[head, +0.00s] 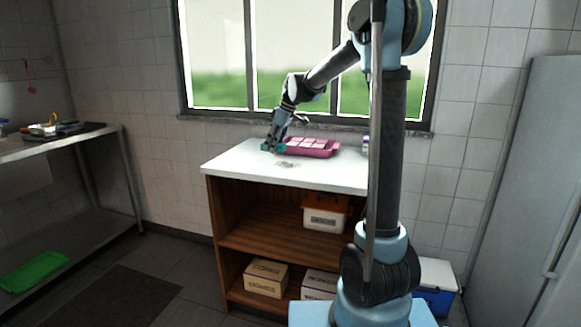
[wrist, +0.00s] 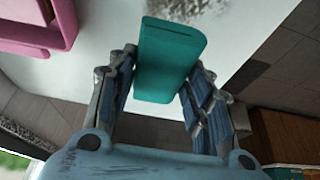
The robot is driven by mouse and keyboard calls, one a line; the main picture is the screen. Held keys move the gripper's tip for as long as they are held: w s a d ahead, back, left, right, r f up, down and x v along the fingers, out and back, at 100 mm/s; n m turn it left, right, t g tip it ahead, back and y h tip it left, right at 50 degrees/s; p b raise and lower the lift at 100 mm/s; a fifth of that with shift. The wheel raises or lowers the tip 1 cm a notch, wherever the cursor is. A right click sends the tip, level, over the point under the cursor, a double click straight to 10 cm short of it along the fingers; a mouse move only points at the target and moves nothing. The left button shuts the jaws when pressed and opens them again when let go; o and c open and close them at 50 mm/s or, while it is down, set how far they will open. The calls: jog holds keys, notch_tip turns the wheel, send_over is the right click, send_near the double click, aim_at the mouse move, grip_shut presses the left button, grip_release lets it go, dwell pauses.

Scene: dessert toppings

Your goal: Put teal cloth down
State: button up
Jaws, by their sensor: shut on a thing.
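The teal cloth (wrist: 170,55) shows in the wrist view as a folded, flat rectangular piece between my gripper's two fingers. My gripper (wrist: 160,88) is shut on it. In the head view my gripper (head: 272,143) is low over the left part of the white counter top (head: 310,177), with the teal cloth (head: 268,148) at its fingertips. I cannot tell whether the cloth touches the counter. A dark grey smudge (head: 286,164) lies on the counter just in front of the gripper, and it also shows in the wrist view (wrist: 240,20).
A pink tray (head: 318,153) with pale items stands just right of the gripper, by the window sill. A small white and purple item (head: 365,146) is at the counter's back right, partly behind my arm. The front counter top is mostly clear. Boxes (head: 266,277) stand on the shelves below.

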aim_at(277, 163)
notch_tip(277, 163, down, 5)
jog(key=shift+r, duration=0.15)
jog(key=shift+s+d, duration=0.2)
jog(key=shift+d, duration=0.4)
jog(key=shift+w, duration=0.1)
